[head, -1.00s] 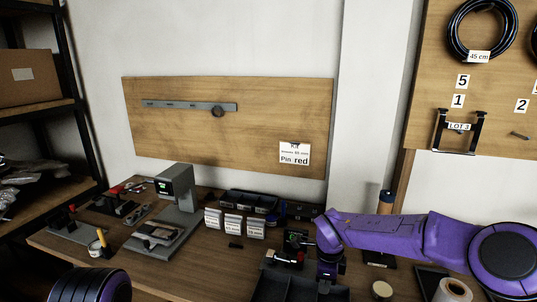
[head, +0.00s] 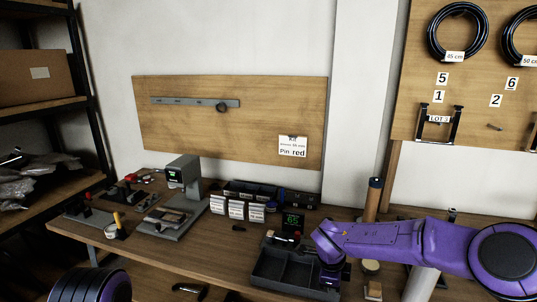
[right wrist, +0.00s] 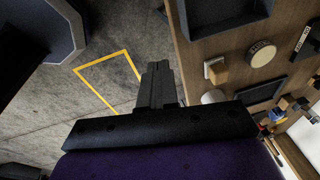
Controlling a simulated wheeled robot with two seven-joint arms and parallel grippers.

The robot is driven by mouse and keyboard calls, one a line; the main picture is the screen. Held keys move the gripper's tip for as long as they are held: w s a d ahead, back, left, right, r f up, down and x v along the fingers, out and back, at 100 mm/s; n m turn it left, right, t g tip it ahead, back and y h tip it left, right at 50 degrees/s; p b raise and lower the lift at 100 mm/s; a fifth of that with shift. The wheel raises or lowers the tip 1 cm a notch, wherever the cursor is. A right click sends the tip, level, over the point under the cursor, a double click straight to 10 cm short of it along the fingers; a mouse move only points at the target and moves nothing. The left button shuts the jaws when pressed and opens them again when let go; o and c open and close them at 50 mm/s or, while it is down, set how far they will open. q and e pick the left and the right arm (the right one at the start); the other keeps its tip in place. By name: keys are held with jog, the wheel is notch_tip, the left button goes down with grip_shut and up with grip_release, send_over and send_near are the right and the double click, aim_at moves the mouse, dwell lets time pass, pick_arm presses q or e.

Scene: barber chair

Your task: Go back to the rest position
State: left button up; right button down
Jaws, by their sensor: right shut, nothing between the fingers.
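My right arm (head: 400,242) reaches in from the right over the front of the workbench, its wrist bent down beside the dark tray. In the right wrist view the right gripper (right wrist: 157,68) has its grey fingers together, with nothing between them. It is over the grey floor, left of the bench edge in that view. In the head view the fingertips cannot be made out. Part of my left arm (head: 90,286) shows at the lower left; its gripper is outside the picture.
Shelves (head: 40,105) stand at the left. Yellow tape (right wrist: 112,67) marks the open floor.

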jog(key=s+d+f+n+t+h+b, duration=0.1)
jog(key=s+d+f+n+t+h, duration=0.1)
jog(key=s+d+f+n, duration=0.35)
jog(key=s+d+f+n+t+h+b, duration=0.2)
jog(key=s+d+f+t, duration=0.1)
jog(key=s+f, duration=0.55)
jog(key=s+d+f+n+g+y+b, duration=0.1)
jog(key=s+f+n, duration=0.3)
jog(key=s, duration=0.8)
jog(key=s+d+f+n+g+y+b, duration=0.1)
jog(key=s+d+f+n+b, duration=0.1)
jog(key=s+f, duration=0.6)
jog(key=s+d+n, duration=0.1)
jog(key=s+n, duration=0.1)
jog(key=s, duration=0.1)
jog(key=shift+s+g+y+b, duration=0.3)
jog(key=shift+s, duration=0.1)
